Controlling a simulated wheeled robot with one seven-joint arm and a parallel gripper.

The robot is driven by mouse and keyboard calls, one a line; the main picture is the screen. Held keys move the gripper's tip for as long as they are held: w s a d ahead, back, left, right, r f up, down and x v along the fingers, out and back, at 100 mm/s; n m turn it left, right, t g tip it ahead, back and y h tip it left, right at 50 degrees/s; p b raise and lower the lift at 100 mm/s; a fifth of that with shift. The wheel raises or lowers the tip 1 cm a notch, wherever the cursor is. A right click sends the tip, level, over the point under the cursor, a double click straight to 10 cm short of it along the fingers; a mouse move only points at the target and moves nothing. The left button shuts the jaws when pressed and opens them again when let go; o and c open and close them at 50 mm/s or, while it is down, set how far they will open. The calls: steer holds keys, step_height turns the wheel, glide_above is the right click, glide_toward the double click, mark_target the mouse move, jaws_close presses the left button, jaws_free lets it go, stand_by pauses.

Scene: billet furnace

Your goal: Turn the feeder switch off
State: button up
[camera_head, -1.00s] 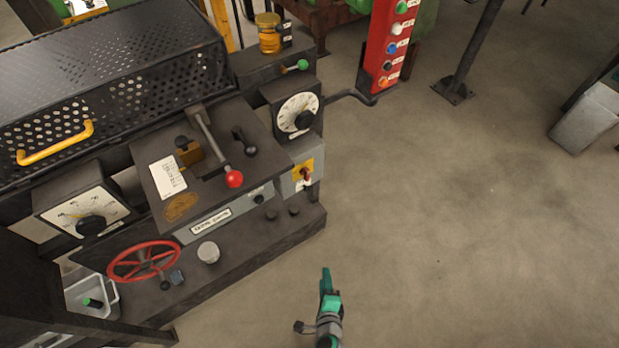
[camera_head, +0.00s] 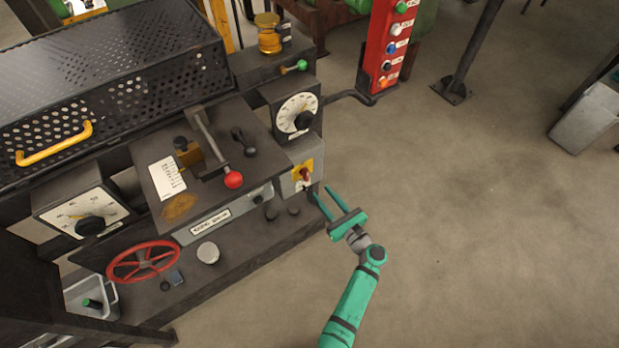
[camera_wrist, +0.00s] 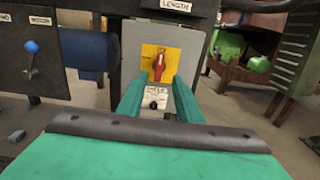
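The feeder switch is likely the red rotary knob (camera_head: 305,173) on a yellow plate, on a grey box (camera_head: 290,182) at the machine's right front corner. In the wrist view the red knob (camera_wrist: 158,66) stands about upright on its yellow plate (camera_wrist: 150,58), above a small white label (camera_wrist: 155,97) too small to read surely. My gripper (camera_head: 325,199) is open and empty, just in front of and below the box. In the wrist view its two green fingers (camera_wrist: 158,92) point at the box, one on each side of the label, apart from the knob.
A lever with a red ball (camera_head: 233,180) and a dial (camera_head: 297,115) are close to the box. A red handwheel (camera_head: 143,262) sits at lower left. A red button post (camera_head: 378,45) stands behind. The floor (camera_head: 480,220) to the right is clear.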

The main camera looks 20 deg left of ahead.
mark_target(307, 176)
steer(key=x, duration=0.9)
steer(key=shift+w+a, duration=0.1)
steer(key=shift+a, duration=0.05)
steer(key=c, duration=0.7)
jaws_close()
